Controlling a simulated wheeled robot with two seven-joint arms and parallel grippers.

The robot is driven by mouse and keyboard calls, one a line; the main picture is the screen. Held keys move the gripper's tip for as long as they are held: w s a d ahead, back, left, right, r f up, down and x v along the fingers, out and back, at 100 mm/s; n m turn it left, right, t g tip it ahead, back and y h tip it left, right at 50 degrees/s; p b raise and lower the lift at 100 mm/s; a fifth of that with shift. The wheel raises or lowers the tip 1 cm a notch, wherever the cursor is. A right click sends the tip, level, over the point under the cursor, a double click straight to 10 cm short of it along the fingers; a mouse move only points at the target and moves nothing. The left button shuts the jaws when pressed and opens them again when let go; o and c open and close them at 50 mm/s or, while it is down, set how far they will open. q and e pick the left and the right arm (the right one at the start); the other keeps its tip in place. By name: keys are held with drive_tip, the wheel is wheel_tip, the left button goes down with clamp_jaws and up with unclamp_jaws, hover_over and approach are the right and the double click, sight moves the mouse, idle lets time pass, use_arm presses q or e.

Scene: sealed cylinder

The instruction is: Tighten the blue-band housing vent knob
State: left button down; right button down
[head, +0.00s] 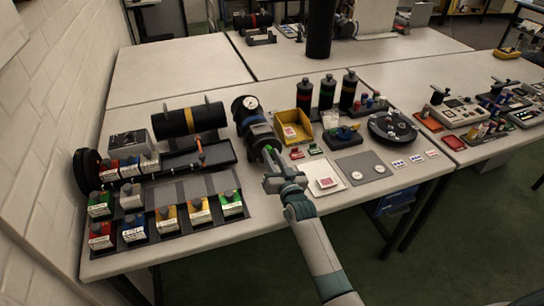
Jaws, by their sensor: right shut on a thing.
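The blue-band housing (262,135) is a dark cylinder lying on the table with its near end toward me. A round white-faced gauge (250,103) stands at its far end. My right gripper (270,156) is at the housing's near end, its fingers reaching in from the front. It is shut on a small green part there, which I take to be the vent knob (268,149). The fingers hide most of the knob, so its turn cannot be seen. My left gripper is not in view.
A black cylinder with a yellow band (173,124) lies to the left, behind several coloured labelled blocks. A yellow bin (304,124) stands close on the right, before three upright banded cylinders. A white card tray (328,188) lies right of my gripper.

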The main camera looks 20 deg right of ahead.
idle(0.3)
drive_tip(key=c, duration=1.6)
unclamp_jaws()
drive_tip(key=shift+o, duration=0.2)
drive_tip(key=shift+s, duration=0.1)
drive_tip(key=s+b, duration=0.3)
drive_tip(key=s, duration=1.4)
drive_tip(key=shift+s+d, duration=0.15)
drive_tip(key=shift+d, duration=0.15)
drive_tip(key=shift+f, duration=0.1)
